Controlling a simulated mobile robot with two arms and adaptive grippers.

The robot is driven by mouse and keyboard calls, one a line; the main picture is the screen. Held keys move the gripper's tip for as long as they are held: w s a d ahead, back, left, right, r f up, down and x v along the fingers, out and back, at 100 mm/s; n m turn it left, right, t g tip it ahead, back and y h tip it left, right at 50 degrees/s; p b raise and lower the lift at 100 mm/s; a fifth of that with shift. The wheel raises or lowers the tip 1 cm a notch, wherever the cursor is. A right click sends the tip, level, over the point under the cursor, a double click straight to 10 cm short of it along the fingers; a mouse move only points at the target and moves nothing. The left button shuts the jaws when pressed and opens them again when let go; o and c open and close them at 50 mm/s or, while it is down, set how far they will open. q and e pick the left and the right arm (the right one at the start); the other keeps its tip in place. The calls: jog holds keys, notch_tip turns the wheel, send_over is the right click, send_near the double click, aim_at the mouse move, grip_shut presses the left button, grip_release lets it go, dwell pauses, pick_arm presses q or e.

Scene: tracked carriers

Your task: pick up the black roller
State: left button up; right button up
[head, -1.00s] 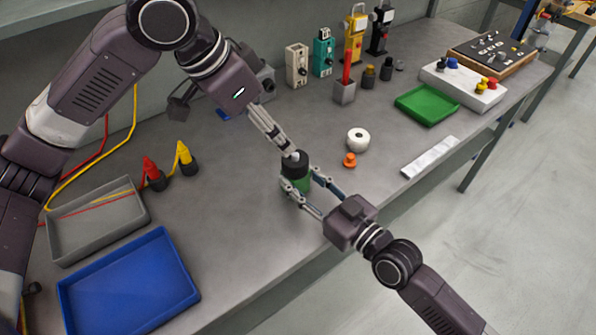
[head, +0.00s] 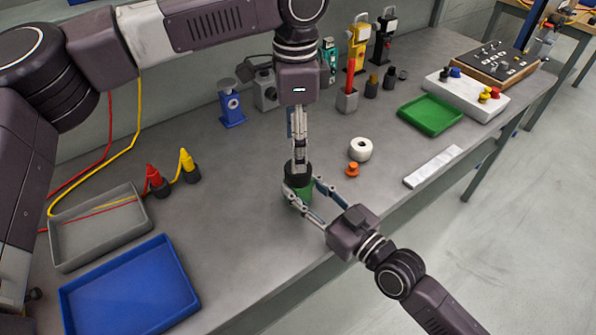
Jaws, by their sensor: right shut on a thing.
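A black round piece (head: 292,178), which looks like the black roller, sits on top of a green body (head: 304,190) near the front edge of the bench. My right gripper (head: 301,191) reaches in from the lower right and is shut on the green body, one finger on each side. My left gripper (head: 299,165) points straight down over the black piece, its fingers close together at the top. Whether it grips the black piece cannot be told. The fingers hide part of the piece.
A white tape roll (head: 361,149) and an orange knob (head: 352,169) stand just right. A green tray (head: 430,115) lies farther right. A grey tray (head: 146,226) and blue tray (head: 191,299) are at the left. A blue device (head: 232,108) stands behind.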

pick_arm(q)
jog(key=shift+w+d+f, duration=0.15)
jog(key=shift+f, duration=1.65)
jog(key=shift+w+d+f, duration=0.1)
jog(key=shift+f, duration=1.65)
jog(key=shift+c, duration=0.5)
jog(key=c, duration=1.2)
notch_tip(320, 180, up, 10)
jog(key=shift+r, duration=0.1)
pick_arm(e)
jog(key=o, duration=1.5)
